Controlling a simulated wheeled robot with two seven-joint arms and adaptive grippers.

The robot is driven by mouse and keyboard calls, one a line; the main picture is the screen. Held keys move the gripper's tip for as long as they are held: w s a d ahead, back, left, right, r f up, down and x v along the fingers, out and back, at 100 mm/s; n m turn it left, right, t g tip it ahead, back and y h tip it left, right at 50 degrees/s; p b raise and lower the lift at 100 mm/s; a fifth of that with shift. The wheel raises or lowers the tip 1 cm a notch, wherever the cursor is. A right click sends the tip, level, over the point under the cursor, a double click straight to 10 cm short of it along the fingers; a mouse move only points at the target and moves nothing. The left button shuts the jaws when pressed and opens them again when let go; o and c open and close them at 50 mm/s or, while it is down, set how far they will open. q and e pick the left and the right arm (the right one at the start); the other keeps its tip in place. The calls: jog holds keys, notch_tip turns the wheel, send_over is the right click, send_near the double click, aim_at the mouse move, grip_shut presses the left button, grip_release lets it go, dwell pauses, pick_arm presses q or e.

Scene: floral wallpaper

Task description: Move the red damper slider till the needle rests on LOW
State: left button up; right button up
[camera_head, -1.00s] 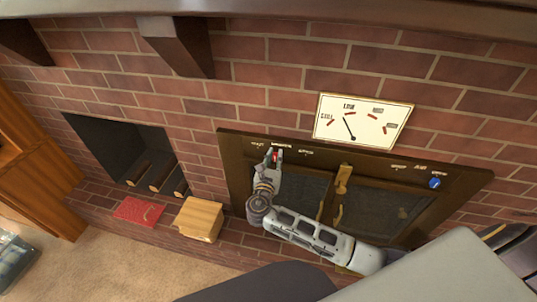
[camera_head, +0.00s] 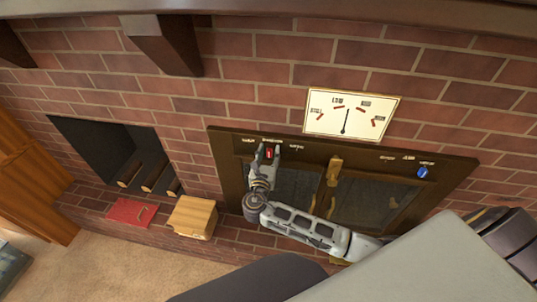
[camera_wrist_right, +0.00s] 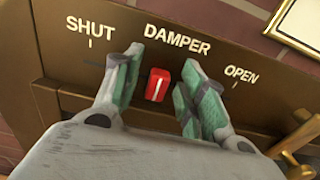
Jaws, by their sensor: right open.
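The red damper slider (camera_head: 269,153) is on the top rail of the dark stove front. In the right wrist view, the slider (camera_wrist_right: 157,84) stands about midway between SHUT and OPEN, below the word DAMPER. My right gripper (camera_head: 265,150) is open, with one finger either side of the slider. The right-hand finger is very close to it; I cannot tell if they touch. The white gauge (camera_head: 378,108) hangs on the brick wall above. Its needle (camera_head: 346,121) points nearly straight up, between LOW and the label to its right. My left gripper is not in view.
A blue knob (camera_head: 422,172) is at the right end of the rail. A brass latch (camera_head: 334,170) is between the glass doors. Left are an open log niche (camera_head: 105,145), a red item (camera_head: 132,211) and a wooden block (camera_head: 192,216) on the brick ledge.

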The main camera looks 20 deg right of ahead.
jog(key=v, duration=1.2)
jog(key=shift+m, duration=0.3)
dwell(0.5)
